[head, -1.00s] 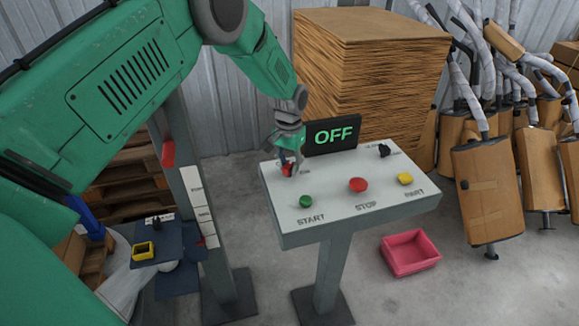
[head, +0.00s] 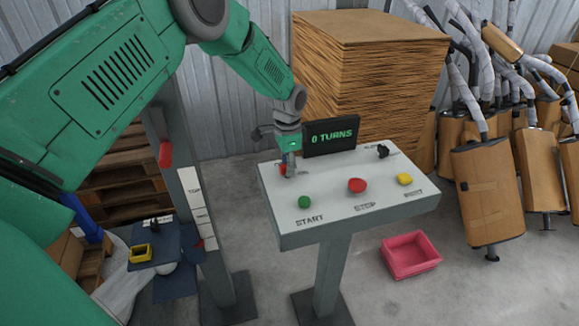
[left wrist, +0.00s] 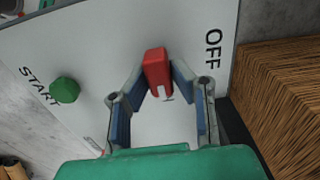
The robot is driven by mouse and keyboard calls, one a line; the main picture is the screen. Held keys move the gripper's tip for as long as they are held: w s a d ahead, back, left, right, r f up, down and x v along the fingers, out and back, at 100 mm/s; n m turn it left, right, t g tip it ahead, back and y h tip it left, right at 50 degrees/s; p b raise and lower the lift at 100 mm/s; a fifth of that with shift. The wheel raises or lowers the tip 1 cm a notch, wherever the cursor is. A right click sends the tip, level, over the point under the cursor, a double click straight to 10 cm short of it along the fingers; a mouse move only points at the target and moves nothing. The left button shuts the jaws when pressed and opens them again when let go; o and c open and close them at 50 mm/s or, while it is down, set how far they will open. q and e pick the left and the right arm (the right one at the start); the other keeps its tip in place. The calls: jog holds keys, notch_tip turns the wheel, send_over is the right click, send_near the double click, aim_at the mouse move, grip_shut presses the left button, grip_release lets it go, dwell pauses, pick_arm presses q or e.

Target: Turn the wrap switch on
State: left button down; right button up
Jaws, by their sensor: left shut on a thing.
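The wrap switch is a red knob (left wrist: 157,72) on the light grey control panel (head: 340,208), with OFF lettered beside it in the left wrist view. My left gripper (head: 287,170) is over the panel's back left corner. In the left wrist view my left gripper (left wrist: 158,78) has its two fingers closed on both sides of the red knob. The dark display (head: 331,136) behind the panel reads "0 TURNS" in green. In the head view the fingers and wrist mostly hide the knob. My right gripper is not in view.
The panel also carries a green START button (head: 305,202), a red button (head: 357,186), a yellow button (head: 404,179) and a black knob (head: 383,151). A cardboard stack (head: 370,80) stands behind. A pink bin (head: 410,255) lies on the floor at right.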

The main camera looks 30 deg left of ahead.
aim_at(286, 164)
pick_arm(q)
jog(key=shift+s+a+f, duration=0.15)
jog(key=shift+s, duration=0.05)
dwell(0.4)
jog(key=c, duration=1.5)
grip_release()
jog(key=shift+o, duration=0.5)
jog(key=shift+a, duration=0.1)
notch_tip(286, 164, up, 12)
jog(key=shift+w+a, duration=0.1)
